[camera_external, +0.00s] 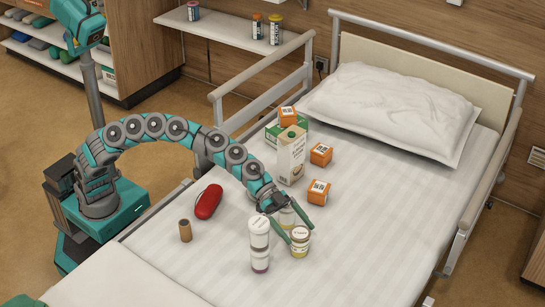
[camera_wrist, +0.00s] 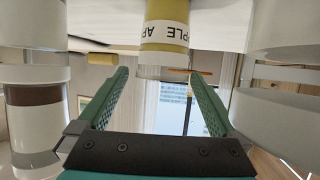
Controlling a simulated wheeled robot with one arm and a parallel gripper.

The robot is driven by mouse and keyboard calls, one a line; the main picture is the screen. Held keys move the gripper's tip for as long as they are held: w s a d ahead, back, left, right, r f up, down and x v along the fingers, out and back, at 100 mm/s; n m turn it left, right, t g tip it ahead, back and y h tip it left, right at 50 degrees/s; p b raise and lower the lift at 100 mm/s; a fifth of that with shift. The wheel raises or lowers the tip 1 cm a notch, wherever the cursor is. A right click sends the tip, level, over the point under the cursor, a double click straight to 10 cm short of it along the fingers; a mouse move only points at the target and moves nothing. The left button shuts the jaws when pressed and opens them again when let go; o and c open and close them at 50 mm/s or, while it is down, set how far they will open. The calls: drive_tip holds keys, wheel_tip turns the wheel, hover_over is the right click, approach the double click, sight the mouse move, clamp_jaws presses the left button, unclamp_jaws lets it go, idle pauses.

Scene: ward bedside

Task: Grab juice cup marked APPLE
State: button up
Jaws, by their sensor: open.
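A cup with yellow contents and a white band lettered APPLE (camera_wrist: 166,35) is in the top middle of the wrist view, its lettering upside down. It lines up with the gap between my fingers, near the fingertips. In the external view it appears to be the yellow-banded cup (camera_external: 300,243) standing on the bed. My gripper (camera_external: 301,236) is open and low over the bed, its fingers reaching toward that cup. Both green fingers of my gripper (camera_wrist: 158,75) are spread with nothing held between them. I cannot tell whether a finger touches the cup.
Stacked white-lidded cups (camera_external: 259,243) stand just left of the yellow one, and another pale cup (camera_external: 286,217) is behind it. A red case (camera_external: 208,201), a brown cylinder (camera_external: 185,231), a carton (camera_external: 291,155) and orange boxes (camera_external: 318,192) are on the bed. The front right of the bed is clear.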

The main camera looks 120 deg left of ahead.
sight(304, 238)
drive_tip(key=shift+f+x, duration=0.2)
drive_tip(key=shift+x, duration=1.7)
drive_tip(key=shift+w+f, duration=0.15)
drive_tip(key=shift+w, duration=0.3)
drive_tip(key=c, duration=1.4)
